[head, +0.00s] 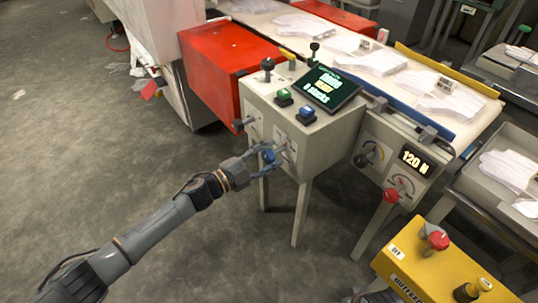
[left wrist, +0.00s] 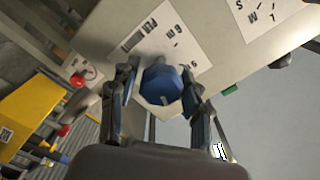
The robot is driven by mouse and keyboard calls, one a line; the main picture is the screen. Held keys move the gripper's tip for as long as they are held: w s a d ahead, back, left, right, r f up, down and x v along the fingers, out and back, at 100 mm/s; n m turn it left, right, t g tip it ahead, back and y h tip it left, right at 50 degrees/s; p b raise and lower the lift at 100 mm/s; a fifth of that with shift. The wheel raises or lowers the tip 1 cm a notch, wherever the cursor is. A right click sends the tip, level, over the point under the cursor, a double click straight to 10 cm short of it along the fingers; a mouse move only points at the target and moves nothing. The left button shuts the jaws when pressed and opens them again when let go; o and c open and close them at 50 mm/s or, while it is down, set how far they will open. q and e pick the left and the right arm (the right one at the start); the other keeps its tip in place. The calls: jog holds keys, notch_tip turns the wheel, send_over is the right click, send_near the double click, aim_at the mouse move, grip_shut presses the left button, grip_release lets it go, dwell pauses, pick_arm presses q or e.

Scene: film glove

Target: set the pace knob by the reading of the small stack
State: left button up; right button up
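A blue pace knob (left wrist: 161,84) sits on the front of a grey control cabinet (head: 320,140); its pale pointer mark shows in the left wrist view. A printed scale, partly hidden, lies around it. My left gripper (head: 265,159) is at the knob, with one finger on each side in the left wrist view (left wrist: 160,92). I cannot tell whether the fingers press on it. Several white glove stacks (head: 448,104) lie on the belt; their tags are too small to read.
A dark screen (head: 332,86) with green and yellow text tops the cabinet. A red box (head: 225,62) stands behind, a yellow box (head: 440,262) at lower right.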

pick_arm(q)
jog(key=shift+o, duration=0.5)
jog(key=v, duration=1.2)
